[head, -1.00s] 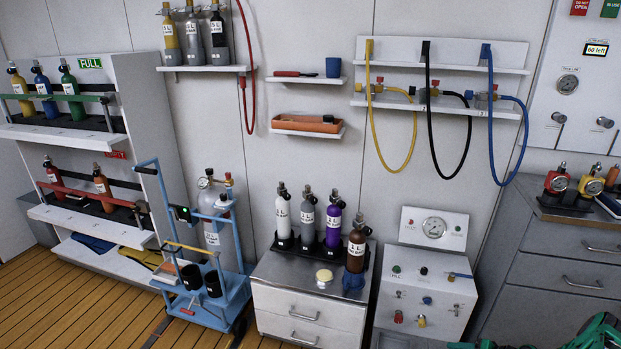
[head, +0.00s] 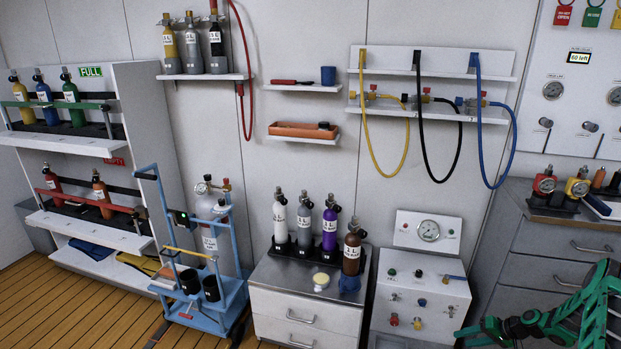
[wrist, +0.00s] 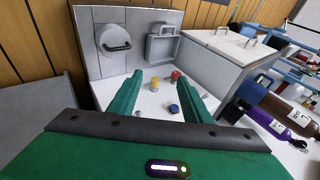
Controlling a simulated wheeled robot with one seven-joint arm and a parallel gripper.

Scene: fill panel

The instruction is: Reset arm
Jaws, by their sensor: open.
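My gripper (wrist: 159,80) shows in the wrist view with its two green fingers apart and nothing held between them. Beyond the fingers is a white unit with red, yellow and blue knobs; I cannot tell its distance from the fingertips. In the head view my green arm (head: 570,315) enters at the lower right corner, in front of the grey drawers. The gripper's fingertips cannot be made out there.
A white fill unit with a gauge (head: 428,231) stands left of my arm. A drawer cabinet (head: 305,305) beside it bears several labelled cylinders. A blue cart (head: 230,290) stands further left. Hoses (head: 455,150) hang on the wall. Wooden floor (head: 100,310) is clear at left.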

